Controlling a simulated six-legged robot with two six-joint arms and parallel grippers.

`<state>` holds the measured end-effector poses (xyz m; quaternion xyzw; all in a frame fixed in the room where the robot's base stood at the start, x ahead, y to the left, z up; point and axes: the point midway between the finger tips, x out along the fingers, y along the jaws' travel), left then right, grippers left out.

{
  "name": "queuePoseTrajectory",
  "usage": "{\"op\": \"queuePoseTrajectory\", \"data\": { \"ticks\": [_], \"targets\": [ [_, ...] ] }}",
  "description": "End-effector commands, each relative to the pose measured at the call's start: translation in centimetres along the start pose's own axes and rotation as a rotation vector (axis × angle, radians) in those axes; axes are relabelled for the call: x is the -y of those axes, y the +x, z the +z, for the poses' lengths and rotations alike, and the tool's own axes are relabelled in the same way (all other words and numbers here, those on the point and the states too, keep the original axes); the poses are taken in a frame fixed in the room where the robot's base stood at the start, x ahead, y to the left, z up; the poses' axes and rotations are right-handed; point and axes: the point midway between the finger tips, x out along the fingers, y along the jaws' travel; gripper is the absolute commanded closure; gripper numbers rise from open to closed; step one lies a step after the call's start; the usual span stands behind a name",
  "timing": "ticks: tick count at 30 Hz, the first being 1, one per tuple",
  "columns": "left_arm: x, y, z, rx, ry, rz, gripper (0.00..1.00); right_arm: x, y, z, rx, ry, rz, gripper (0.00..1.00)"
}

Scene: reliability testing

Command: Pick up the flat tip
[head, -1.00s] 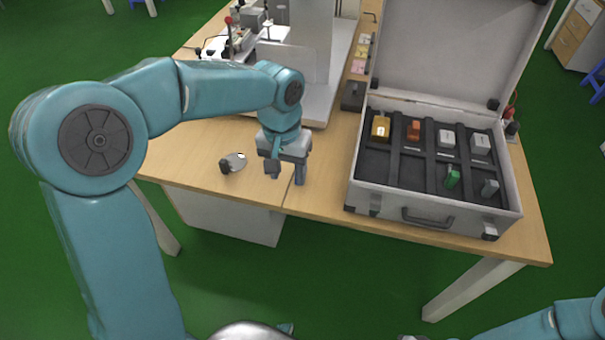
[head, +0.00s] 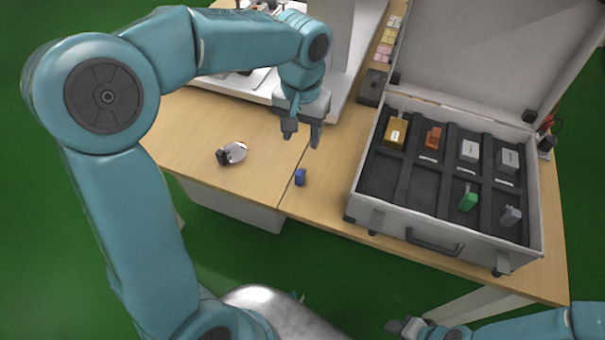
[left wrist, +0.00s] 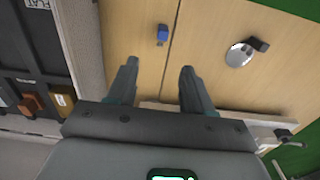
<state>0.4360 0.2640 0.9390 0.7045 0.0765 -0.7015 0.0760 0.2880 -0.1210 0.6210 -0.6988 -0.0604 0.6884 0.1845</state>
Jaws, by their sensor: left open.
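A small blue piece (head: 300,177) stands on the wooden table, close to a seam in the top. It also shows in the left wrist view (left wrist: 162,34), beyond the fingertips. I cannot read a label on it, so whether it is the flat tip is not certain. My left gripper (head: 302,138) is open and empty, behind and above the blue piece. Its fingers also show apart in the left wrist view (left wrist: 158,68). A "FLAT" label shows in the case at the left wrist view's edge. My right gripper (head: 405,328) shows partly at the bottom edge; its jaws are unclear.
An open case (head: 380,222) with several coloured pieces in dark slots stands at the right; its front-left slots look empty. A silver round object with a dark knob (head: 234,153) lies left of the blue piece. A white machine (head: 345,75) stands behind the gripper.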

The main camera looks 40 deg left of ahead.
Motion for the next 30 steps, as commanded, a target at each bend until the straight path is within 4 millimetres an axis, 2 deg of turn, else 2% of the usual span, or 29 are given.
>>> {"op": "queuePoseTrajectory", "data": {
  "ticks": [1, 3, 9, 17, 24, 30],
  "targets": [
    [0.1, 1.6, 0.2, 0.007, 0.000, -0.001, 0.49, -0.1, 0.4, 0.0, 0.000, 0.000, 0.000, 0.57],
    [0.1, 3.4, 0.3, 0.007, 0.000, -0.002, 0.49, -0.2, 0.6, 0.0, 0.000, 0.000, 0.000, 0.57],
    [0.0, 7.4, 0.4, 0.004, 0.000, -0.001, 0.49, -0.4, 1.0, 0.0, 0.000, 0.000, 0.000, 0.57],
    [0.0, 9.7, 0.3, 0.003, 0.000, 0.000, 0.49, -0.4, 1.1, 0.0, 0.000, 0.000, 0.000, 0.57],
    [0.3, 13.4, 0.3, 0.004, 0.001, -0.001, 0.49, -0.5, 1.4, 0.0, 0.000, 0.000, 0.000, 0.57],
    [0.3, 14.1, 0.2, 0.001, 0.001, 0.000, 0.49, -0.5, 1.4, -0.1, 0.000, 0.000, 0.000, 0.57]
  ]
}}
